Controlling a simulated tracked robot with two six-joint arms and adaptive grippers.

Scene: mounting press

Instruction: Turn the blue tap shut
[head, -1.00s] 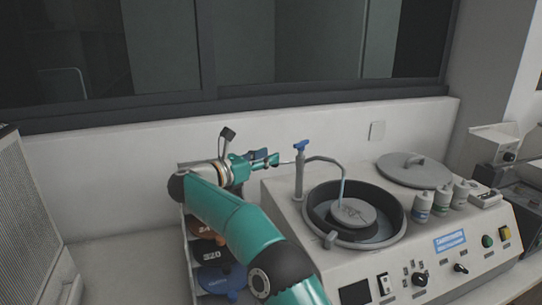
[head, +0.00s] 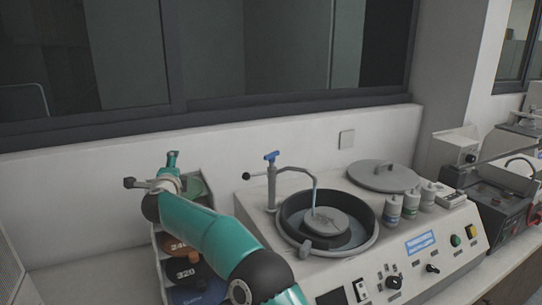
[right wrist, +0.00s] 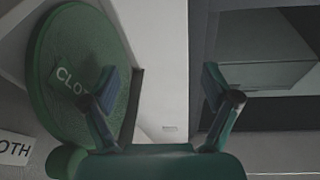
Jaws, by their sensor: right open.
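The blue tap (head: 271,156) sits on top of a grey post at the back left of the grinding machine in the head view. A curved spout (head: 300,170) runs from the post over the round bowl (head: 368,246), with a pale bluish streak below its end. A side lever with a dark ball end (head: 247,175) sticks out left of the post. My right gripper (head: 172,156) is well left of the tap, above the disc rack, touching neither tap nor lever. In the right wrist view its fingers (right wrist: 160,88) are apart with nothing between them. My left gripper is not in view.
A rack (head: 158,268) holds several discs below my arm. A green disc marked CLOTH (right wrist: 85,60) is close beside the fingers in the right wrist view. Bottles (head: 392,210) and a grey lid (head: 383,178) stand on the machine's right side. A wall rises behind.

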